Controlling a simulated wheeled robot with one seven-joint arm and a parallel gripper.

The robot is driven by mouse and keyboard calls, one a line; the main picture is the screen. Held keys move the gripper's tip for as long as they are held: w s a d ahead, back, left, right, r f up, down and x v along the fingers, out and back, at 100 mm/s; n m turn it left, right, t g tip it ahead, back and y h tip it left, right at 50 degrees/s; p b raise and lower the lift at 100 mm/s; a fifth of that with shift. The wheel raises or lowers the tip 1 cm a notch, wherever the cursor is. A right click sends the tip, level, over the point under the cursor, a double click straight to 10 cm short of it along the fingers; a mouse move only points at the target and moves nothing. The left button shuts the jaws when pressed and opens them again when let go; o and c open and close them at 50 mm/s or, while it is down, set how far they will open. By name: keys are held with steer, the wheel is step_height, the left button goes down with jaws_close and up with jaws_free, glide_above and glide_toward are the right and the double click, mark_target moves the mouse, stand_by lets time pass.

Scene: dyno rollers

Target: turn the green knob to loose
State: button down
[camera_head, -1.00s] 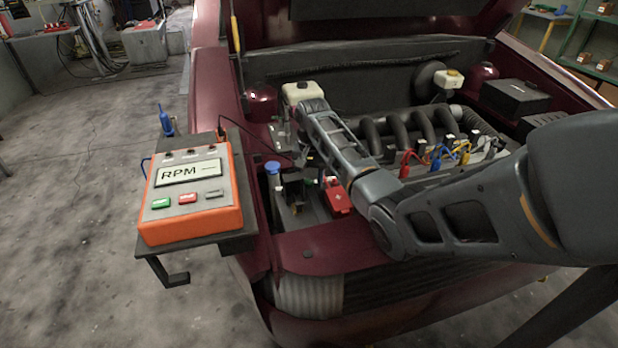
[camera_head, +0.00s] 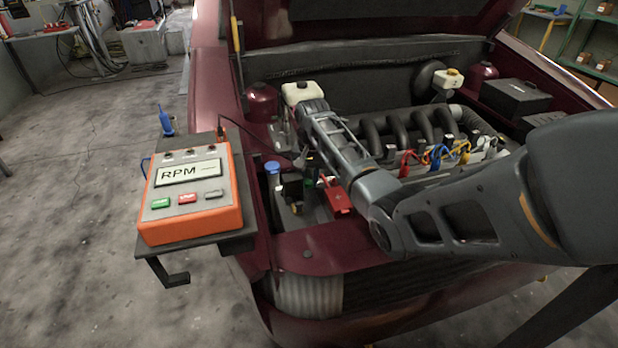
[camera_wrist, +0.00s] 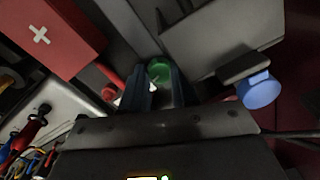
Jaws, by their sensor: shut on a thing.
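The green knob (camera_wrist: 159,70) shows in the wrist view at the top centre, between the tips of my gripper (camera_wrist: 160,88). My gripper is shut on it, one finger on each side. In the head view my gripper (camera_head: 308,176) reaches down at the left front of the engine bay, and a bit of green shows by its fingers. Most of the knob is hidden there. I cannot read any mark of loose or tight on it.
A red box with a white cross (camera_wrist: 50,35) lies close to my gripper. A blue cap (camera_wrist: 258,91) is on the other side. An orange RPM meter (camera_head: 188,190) stands on a shelf at the car's left. Engine pipes (camera_head: 410,130) and coloured leads fill the bay's middle.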

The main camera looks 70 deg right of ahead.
steer(key=shift+r+m, duration=0.1)
steer(key=shift+m, duration=0.2)
steer(key=m+p, duration=0.2)
steer(key=shift+a+r+m+p, duration=0.1)
steer(key=shift+m+p, duration=0.2)
steer(key=m+p, duration=0.2)
steer(key=m, duration=0.4)
steer(key=shift+p, duration=0.3)
steer(key=m, duration=0.4)
steer(key=shift+m+h+p, duration=0.3)
steer(key=shift+m+p, duration=0.05)
steer(key=shift+m, duration=2.35)
